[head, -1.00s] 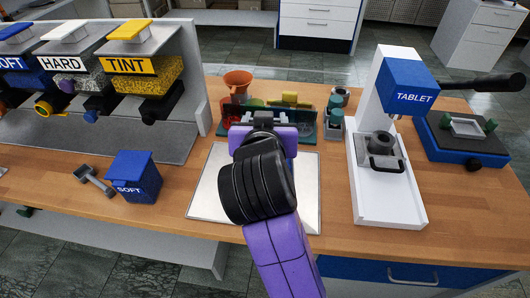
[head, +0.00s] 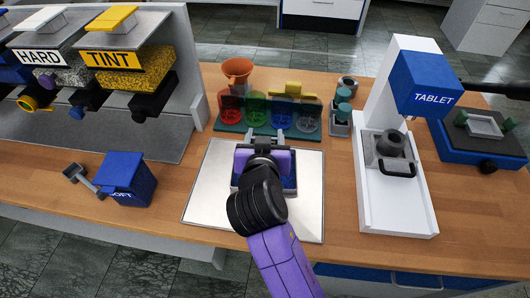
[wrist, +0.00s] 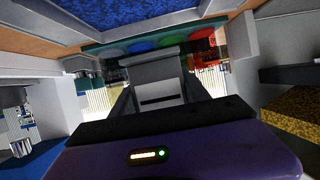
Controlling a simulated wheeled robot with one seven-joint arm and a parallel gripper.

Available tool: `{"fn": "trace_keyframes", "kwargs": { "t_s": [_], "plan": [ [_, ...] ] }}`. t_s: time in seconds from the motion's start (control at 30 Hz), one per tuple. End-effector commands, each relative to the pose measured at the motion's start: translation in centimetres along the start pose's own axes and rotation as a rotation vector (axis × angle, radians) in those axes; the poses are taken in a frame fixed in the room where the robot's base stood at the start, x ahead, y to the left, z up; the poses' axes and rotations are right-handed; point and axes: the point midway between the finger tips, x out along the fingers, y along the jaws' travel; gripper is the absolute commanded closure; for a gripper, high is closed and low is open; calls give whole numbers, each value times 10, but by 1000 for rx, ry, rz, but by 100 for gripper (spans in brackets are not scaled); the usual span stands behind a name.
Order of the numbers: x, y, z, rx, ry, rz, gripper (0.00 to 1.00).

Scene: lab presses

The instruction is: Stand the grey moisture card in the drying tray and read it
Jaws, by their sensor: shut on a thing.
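My gripper (head: 266,137) is over the metal mat, its fingers pointing away toward the coloured rack. In the wrist view my gripper (wrist: 155,82) is shut on a flat light-grey piece with a dark slot, which looks like the moisture card (wrist: 153,70). In the head view my gripper and wrist hide the card. A blue tray, apparently the drying tray (head: 291,187), sits on the mat beneath my gripper, mostly covered by my wrist. Its blue grainy fill shows large at the top of the wrist view (wrist: 110,10). The card appears apart from the fill.
A rack (head: 232,128) with red, green, blue and clear pieces stands behind the metal mat (head: 210,190). An orange funnel (head: 237,70) is behind it. The TABLET press (head: 400,200) stands right. A blue SOFT box (head: 127,180) and dispensers (head: 125,65) are left.

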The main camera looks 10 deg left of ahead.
Motion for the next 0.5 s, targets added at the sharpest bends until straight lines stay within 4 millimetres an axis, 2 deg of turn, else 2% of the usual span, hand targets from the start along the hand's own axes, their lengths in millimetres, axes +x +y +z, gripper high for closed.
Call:
{"fn": "trace_keyframes", "kwargs": {
  "t_s": [0.03,0.27,0.5],
  "plan": [
    [3,0,10,-2,-4,1,84],
    [11,0,26,0,0,0,84],
    [23,0,57,-1,-2,1,84]
  ]
}}
